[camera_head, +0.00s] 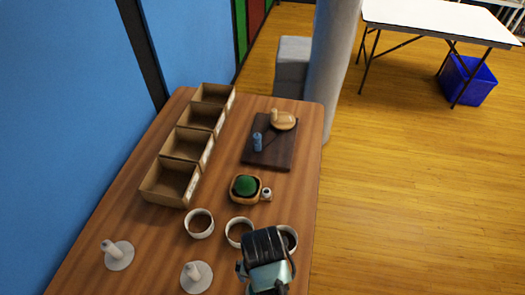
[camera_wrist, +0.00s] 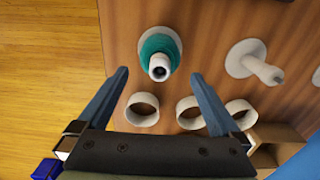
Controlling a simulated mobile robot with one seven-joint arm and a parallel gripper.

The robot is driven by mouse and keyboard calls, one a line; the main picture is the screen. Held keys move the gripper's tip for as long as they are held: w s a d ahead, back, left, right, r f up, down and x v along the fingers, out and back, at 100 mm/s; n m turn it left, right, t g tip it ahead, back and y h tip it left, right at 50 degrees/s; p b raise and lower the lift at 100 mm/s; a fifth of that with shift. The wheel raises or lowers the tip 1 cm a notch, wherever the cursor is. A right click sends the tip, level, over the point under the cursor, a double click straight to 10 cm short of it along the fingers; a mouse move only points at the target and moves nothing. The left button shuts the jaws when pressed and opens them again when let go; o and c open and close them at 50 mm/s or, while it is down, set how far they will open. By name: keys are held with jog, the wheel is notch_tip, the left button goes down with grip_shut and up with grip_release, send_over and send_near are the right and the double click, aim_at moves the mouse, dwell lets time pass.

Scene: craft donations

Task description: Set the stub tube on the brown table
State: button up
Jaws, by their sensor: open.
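In the wrist view, a white tube end with a dark hole (camera_wrist: 159,68), probably the stub tube, sticks up from a teal ring (camera_wrist: 150,50) on a white round base (camera_wrist: 172,34). My gripper (camera_wrist: 160,74) is open and empty, with one fingertip on each side of this tube end in the picture. No contact shows, and I cannot tell the height gap. In the head view, my gripper (camera_head: 265,262) hides this stand. The brown table (camera_head: 222,225) also shows in the wrist view (camera_wrist: 206,22).
Two white peg stands (camera_head: 118,256) (camera_head: 197,278) stand at the near left. Farther back are a green-topped bowl (camera_head: 233,190), a dark board (camera_head: 280,155) and several open boxes (camera_head: 186,206). Bare table lies between the boxes and cups.

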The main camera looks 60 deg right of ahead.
jog(key=shift+r, duration=1.1)
jog(key=w+d+r+n+t+h, duration=0.35)
jog(key=w+r+t, duration=0.45)
jog(key=w+r, duration=0.95)
jog(key=w+a+r+n+t+h, duration=0.1)
jog(key=w+a+r+n+t, duration=0.2)
jog(key=r, duration=0.4)
jog(key=w+a+r+n+t, duration=0.15)
jog(key=w+r, duration=0.25)
jog(key=r, duration=0.4)
jog(key=a+r+n+t+y, duration=0.15)
jog(key=a+r+t, duration=0.3)
jog(key=r, duration=0.65)
jog(key=a+r+n+t, duration=0.2)
jog(key=a+r+t, duration=0.3)
jog(key=r, duration=0.6)
jog(key=s+a+r+n+t+y, duration=0.1)
jog(key=s+a+r+t, duration=0.1)
jog(key=s+r, duration=0.3)
jog(key=s+a+r+n+t+y, duration=0.1)
jog(key=s+a+r+t+y, duration=0.1)
jog(key=s+a+r, duration=0.3)
notch_tip(320, 180, up, 4)
jog(key=shift+a+f+t, duration=0.25)
jog(key=shift+a+t, duration=0.05)
jog(key=shift+t, duration=0.4)
jog(key=shift+w, duration=0.1)
